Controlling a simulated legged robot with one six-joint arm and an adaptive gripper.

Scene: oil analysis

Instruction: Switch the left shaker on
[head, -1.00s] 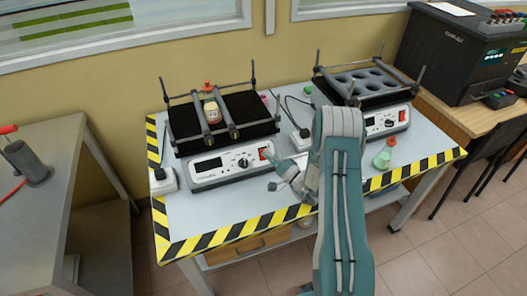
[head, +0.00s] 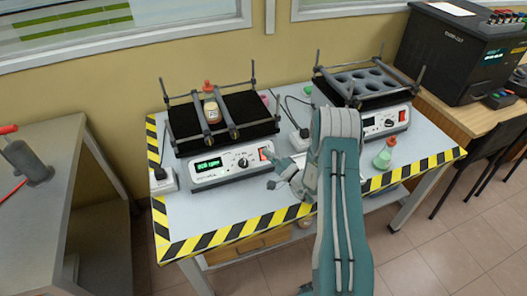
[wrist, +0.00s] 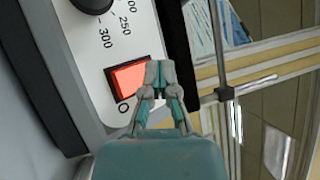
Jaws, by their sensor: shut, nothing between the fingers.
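The left shaker (head: 215,173) stands on the table with a black top and a bottle (head: 211,105) between its clamp bars. Its display (head: 208,165) is lit with green characters. Its red rocker switch (head: 265,154) is at the right end of the front panel. In the wrist view the switch (wrist: 127,78) glows bright red, with an "O" mark beside it. My gripper (wrist: 160,74) is shut and empty, its fingertips over one edge of the switch; whether they touch it I cannot tell. In the head view, my gripper (head: 268,150) is in front of the panel's right end.
A second shaker (head: 385,120) with a holed rack stands to the right. Power sockets (head: 163,182) and cables lie beside the left shaker. The table's front edge has yellow-black tape (head: 235,232).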

